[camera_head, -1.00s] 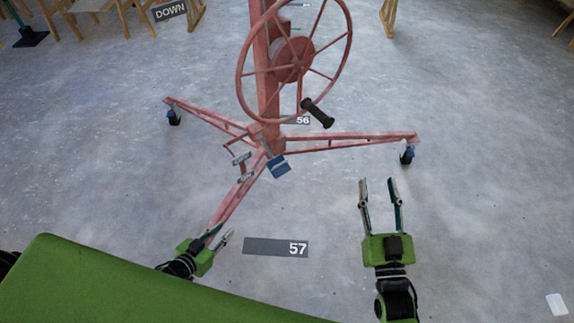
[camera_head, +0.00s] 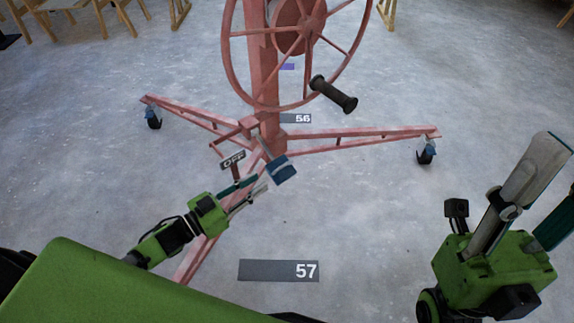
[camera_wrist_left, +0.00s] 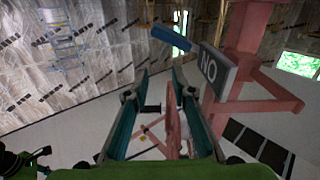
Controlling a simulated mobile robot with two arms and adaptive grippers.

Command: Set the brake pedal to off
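The red panel lift (camera_head: 268,75) stands ahead with its brake pedal plates at the base of the mast. The plate reading OFF (camera_head: 233,160) shows in the head view. A plate reading ON upside down (camera_wrist_left: 217,69) shows in the left wrist view, just right of and beyond the fingers. My right gripper (camera_head: 560,178) is open and empty at the right.
Legs with casters (camera_head: 426,151) spread left and right. The floor around marker 57 (camera_head: 279,271) is clear.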

